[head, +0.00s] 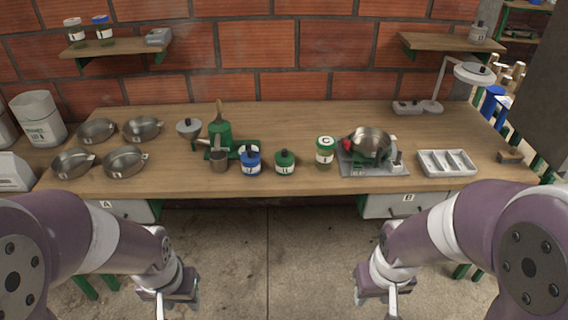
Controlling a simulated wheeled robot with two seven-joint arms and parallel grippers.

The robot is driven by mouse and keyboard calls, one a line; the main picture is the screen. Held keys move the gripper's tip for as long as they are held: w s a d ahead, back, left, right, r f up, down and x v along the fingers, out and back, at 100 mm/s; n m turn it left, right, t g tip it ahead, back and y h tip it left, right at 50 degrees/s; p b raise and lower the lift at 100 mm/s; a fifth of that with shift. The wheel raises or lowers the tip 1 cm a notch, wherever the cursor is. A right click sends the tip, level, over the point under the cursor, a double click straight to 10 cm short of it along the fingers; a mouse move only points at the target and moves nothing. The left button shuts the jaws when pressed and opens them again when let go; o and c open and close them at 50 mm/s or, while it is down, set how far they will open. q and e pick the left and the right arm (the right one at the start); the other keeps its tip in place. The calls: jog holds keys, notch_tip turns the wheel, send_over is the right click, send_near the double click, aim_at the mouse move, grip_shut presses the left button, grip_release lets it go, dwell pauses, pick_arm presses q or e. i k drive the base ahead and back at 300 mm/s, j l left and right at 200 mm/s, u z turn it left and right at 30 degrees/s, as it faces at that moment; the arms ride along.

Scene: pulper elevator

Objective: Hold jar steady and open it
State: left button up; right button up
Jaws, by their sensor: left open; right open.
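A clear jar with a green band and a light lid marked C (325,152) stands upright on the wooden workbench (290,116), right of centre. Which jar the task means cannot be told. My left gripper (168,306) is low in front of the bench, at the left, open and empty. My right gripper (392,306) is low in front of the bench, at the right, open and empty. Both are well apart from the jars.
A green grinder (220,132) and several metal pans (125,161) are left. Lidded jars stand on the left shelf (115,48).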

aim_at(324, 161)
jog(key=i+z, duration=0.2)
jog(key=i, duration=0.35)
jog(key=i+j+z, duration=0.2)
jog(key=i, duration=0.3)
jog(key=i+z, duration=0.2)
jog(key=i, duration=0.35)
